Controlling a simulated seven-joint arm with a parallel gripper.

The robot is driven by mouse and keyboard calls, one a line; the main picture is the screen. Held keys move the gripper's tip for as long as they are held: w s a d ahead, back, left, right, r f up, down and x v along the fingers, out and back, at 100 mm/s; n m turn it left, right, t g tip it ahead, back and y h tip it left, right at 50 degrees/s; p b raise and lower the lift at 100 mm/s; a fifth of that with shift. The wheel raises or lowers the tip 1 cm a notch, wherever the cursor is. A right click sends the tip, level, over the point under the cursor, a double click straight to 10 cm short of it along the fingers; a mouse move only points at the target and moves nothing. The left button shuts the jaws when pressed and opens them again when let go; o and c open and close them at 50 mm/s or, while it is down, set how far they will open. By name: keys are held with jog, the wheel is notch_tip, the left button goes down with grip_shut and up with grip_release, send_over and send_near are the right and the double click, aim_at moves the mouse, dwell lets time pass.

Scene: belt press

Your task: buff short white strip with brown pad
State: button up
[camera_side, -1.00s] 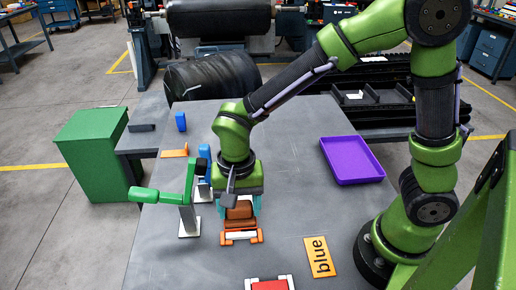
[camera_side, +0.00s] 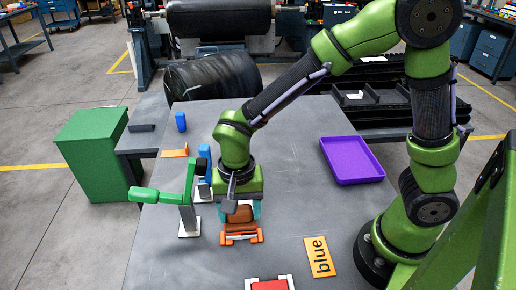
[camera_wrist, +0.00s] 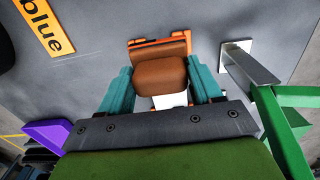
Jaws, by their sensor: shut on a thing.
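My gripper (camera_wrist: 163,90) is shut on the brown pad (camera_wrist: 159,76), with its teal fingers on either side of it. In the side view the pad (camera_side: 240,214) sits low over an orange holder (camera_side: 227,240) on the table. I cannot tell whether the pad touches the strip.
A green crank (camera_side: 165,195) on a metal post stands close left of my gripper. A blue block (camera_side: 205,163) stands behind it. A purple tray (camera_side: 351,160), an orange "blue" sign (camera_side: 320,257) and a red piece with white ends (camera_side: 269,285) lie elsewhere. The table's right-middle is clear.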

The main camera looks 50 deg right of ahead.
aim_at(240, 222)
jog(key=shift+f, duration=0.85)
notch_tip(240, 222, down, 2)
jog(key=shift+f, duration=0.2)
jog(key=shift+w+d, duration=0.6)
jog(key=shift+w, duration=0.05)
jog(key=shift+c, duration=0.9)
jog(key=shift+w+d+r, duration=0.1)
jog(key=shift+w+d, duration=2.35)
jog(key=shift+s+a, duration=2.85)
jog(key=shift+s, duration=0.05)
jog(key=shift+w+d, duration=2.9)
jog(key=shift+s+a, duration=3.1)
jog(key=shift+w+d, duration=3.15)
notch_tip(240, 222, up, 8)
jog(key=shift+r, duration=0.2)
